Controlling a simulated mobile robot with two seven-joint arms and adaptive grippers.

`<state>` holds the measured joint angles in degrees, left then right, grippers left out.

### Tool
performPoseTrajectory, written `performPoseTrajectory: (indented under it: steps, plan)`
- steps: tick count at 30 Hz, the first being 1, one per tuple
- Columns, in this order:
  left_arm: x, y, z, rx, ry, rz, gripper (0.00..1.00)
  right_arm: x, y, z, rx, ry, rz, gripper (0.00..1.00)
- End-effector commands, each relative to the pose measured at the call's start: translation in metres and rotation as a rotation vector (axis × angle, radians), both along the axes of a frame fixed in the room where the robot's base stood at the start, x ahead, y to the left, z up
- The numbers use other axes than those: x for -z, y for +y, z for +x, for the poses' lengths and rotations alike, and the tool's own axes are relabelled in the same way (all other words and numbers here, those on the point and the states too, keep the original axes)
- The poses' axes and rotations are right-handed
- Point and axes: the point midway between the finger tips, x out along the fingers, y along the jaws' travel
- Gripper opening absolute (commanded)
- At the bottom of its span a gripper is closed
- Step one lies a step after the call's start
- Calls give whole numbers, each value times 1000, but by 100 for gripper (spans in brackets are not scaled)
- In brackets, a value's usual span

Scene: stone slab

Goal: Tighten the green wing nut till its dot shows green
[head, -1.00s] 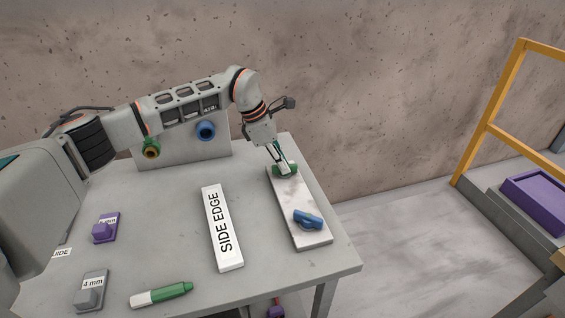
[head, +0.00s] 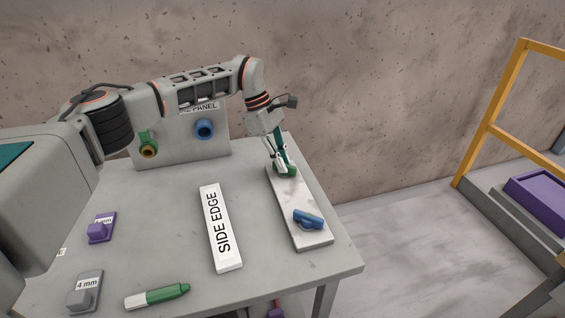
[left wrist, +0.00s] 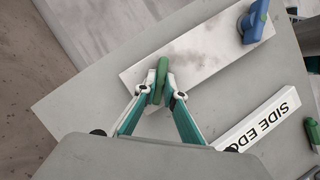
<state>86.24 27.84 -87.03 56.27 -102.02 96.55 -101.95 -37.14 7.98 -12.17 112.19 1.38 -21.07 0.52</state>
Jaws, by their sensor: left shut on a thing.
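The green wing nut (head: 284,170) sits at the far end of the stone slab (head: 288,195). In the left wrist view the green wing nut (left wrist: 161,74) stands between my fingertips, its wing running along the gap. My left gripper (head: 282,166) is shut on it from above; it also shows in the left wrist view (left wrist: 159,88). A blue wing nut (head: 308,219) sits at the slab's near end. My right gripper is not in view.
A white "SIDE EDGE" bar (head: 220,228) lies left of the slab. A panel (head: 181,135) with blue and green-yellow knobs stands at the back. A purple block (head: 101,228), a grey "4 mm" block (head: 85,291) and a green marker (head: 158,296) lie at left.

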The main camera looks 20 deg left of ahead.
Motion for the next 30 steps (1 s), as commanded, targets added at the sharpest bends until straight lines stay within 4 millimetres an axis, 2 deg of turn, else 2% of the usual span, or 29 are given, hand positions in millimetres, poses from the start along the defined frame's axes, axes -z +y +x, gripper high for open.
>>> performPoseTrajectory:
  steps: [10, 11, 12, 13, 23, 26, 30]
  plan:
    - [0, 0, 0, 3, -1, 1, 0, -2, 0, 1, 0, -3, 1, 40]
    - [0, 0, 0, 3, -1, 1, 15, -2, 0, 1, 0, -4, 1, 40]
    - [0, 0, 0, 3, -1, 1, 25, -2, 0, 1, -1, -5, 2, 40]
    - [0, 0, 0, 3, -1, 1, 26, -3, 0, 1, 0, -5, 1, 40]
    - [-1, 1, 0, 2, -1, 1, 26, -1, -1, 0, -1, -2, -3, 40]
    - [-7, 3, 1, 2, -3, 1, 26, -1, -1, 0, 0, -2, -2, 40]
    - [-27, 11, 3, 0, -5, 0, 26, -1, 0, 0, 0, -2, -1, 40]
